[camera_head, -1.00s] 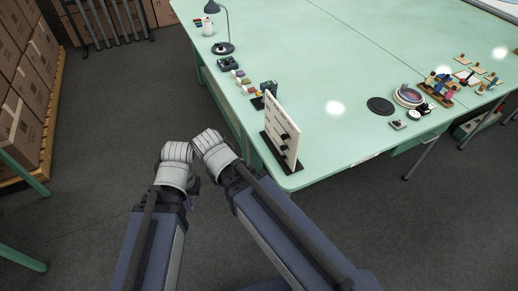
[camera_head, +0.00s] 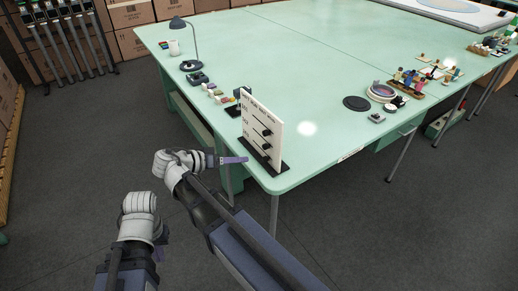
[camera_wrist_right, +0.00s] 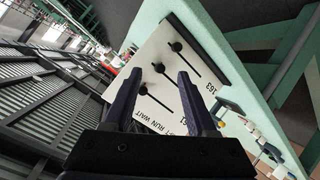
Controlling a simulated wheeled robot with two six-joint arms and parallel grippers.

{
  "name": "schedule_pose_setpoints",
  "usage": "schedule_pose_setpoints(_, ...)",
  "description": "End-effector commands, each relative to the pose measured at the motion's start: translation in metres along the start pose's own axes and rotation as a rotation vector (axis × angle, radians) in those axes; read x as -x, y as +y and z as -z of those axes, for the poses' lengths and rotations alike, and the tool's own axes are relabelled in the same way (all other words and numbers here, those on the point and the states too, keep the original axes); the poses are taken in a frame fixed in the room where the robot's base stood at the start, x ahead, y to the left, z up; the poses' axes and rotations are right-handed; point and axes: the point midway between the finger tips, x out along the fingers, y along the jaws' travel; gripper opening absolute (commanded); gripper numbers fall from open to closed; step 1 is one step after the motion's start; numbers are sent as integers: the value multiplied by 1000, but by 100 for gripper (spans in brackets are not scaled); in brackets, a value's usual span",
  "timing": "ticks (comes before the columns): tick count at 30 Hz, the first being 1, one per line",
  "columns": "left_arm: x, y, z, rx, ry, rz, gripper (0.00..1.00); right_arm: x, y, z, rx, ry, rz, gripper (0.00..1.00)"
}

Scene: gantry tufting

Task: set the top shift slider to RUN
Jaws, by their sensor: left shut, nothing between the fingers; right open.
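The white slider board (camera_head: 257,115) stands upright in a black base near the table's front left corner. It has three slots with black knobs, and header text along its top edge. In the right wrist view the board (camera_wrist_right: 190,85) is turned nearly upside down. The top slider's knob (camera_wrist_right: 143,90) shows beside the left fingertip, at the slot end away from the row number. The word RUN (camera_wrist_right: 161,127) is partly readable; its column is unclear. My right gripper (camera_head: 235,160) is open in front of the board, touching nothing visible. My left gripper (camera_head: 159,251) is shut and empty, low at left.
The board stands on a pale green table (camera_head: 320,80). A lamp (camera_head: 188,40) and small items stand behind it. A black disc (camera_head: 356,103) and a round bowl (camera_head: 382,92) lie to the right. The floor at left is clear.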

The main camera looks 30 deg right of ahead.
Motion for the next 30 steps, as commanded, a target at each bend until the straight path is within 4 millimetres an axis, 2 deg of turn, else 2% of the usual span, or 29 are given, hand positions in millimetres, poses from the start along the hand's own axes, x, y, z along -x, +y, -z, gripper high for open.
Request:
schedule_pose_setpoints(1, -31, 3, 2, 0, 0, 0, 0, -16, -15, 1, -95, 64, -58, 57)
schedule_pose_setpoints(6, -63, 6, 4, 0, 0, 0, 0, -26, -10, 31, -366, 269, -188, 57)
schedule_pose_setpoints(9, -72, 7, 4, 0, 0, 0, 0, -26, -7, 42, -460, 350, -223, 57)
schedule_pose_setpoints(17, -74, 7, 4, 0, 0, 0, 0, -23, -1, 52, -527, 411, -243, 57)
schedule_pose_setpoints(20, -73, 7, 4, 0, 0, 0, 0, -28, 1, 53, -526, 409, -244, 57)
schedule_pose_setpoints(30, -74, 7, 4, 0, 0, 0, 0, -73, 18, 68, -524, 406, -245, 57)
